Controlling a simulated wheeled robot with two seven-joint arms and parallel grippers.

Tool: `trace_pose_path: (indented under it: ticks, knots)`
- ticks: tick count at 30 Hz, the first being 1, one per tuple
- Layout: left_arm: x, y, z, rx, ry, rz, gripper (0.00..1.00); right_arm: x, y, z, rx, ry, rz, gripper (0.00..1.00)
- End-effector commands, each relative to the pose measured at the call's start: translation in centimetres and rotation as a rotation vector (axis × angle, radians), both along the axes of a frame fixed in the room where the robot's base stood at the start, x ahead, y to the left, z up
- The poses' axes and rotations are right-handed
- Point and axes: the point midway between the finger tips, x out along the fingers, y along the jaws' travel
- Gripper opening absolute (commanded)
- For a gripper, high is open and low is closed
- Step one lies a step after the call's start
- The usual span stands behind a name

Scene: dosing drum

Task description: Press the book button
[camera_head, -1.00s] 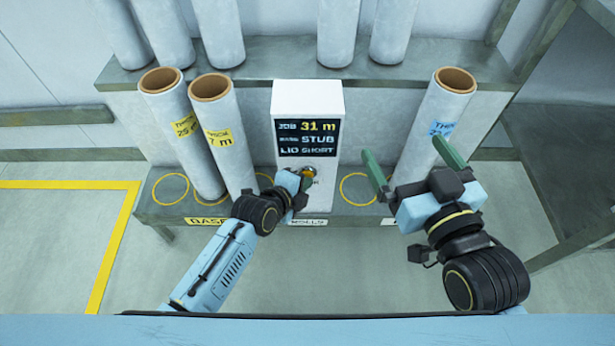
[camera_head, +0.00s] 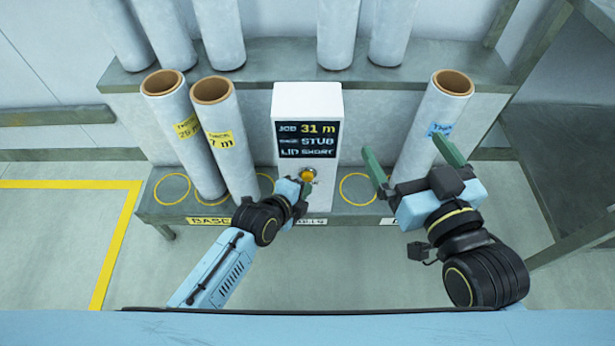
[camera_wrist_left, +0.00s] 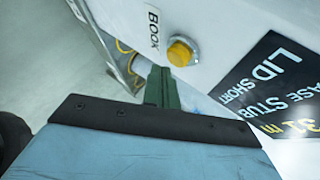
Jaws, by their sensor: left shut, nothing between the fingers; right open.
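The book button (camera_head: 307,175) is a yellow knob in a metal collar on the front of a white box (camera_head: 307,100), below its dark display. The display reads a job of 31 m, base stub, lid short. In the left wrist view the yellow button (camera_wrist_left: 182,52) shows beside a "BOOK" label (camera_wrist_left: 153,30). My left gripper (camera_head: 302,184) is shut and empty, just in front of and below the button; its green fingertips (camera_wrist_left: 162,88) appear apart from the button in the wrist view. My right gripper (camera_head: 408,160) is open and empty, right of the box.
Two labelled rolls (camera_head: 170,115) (camera_head: 222,130) stand left of the box, and one (camera_head: 430,125) stands behind my right gripper. Yellow rings (camera_head: 172,188) mark the lower shelf. More rolls (camera_head: 338,30) stand on the upper shelf (camera_head: 270,72). The floor in front is clear.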

Motion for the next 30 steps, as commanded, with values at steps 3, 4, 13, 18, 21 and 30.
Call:
trace_pose_path:
  ticks: [3,4,13,18,21,30]
  knots:
    - [-0.5,0.0,0.0,0.000,0.002,0.000,0.00,0.0,0.0,0.4,0.000,0.000,0.000,1.00]
    - [-0.7,0.0,0.1,0.001,0.003,0.000,0.00,0.0,0.0,0.6,0.000,0.000,0.000,1.00]
    - [-3.8,0.0,0.2,0.002,0.002,-0.001,0.00,0.0,0.0,2.7,0.000,0.000,0.000,1.00]
    - [-4.8,0.0,0.1,0.001,0.001,0.000,0.00,0.0,0.0,3.3,0.000,0.000,0.000,1.00]
    - [-5.0,0.0,0.0,0.001,0.000,-0.001,0.00,0.0,0.0,3.3,0.000,0.000,0.000,1.00]
    - [-5.0,0.0,0.0,0.000,0.000,0.000,0.00,0.0,0.0,3.3,0.000,0.000,0.000,1.00]
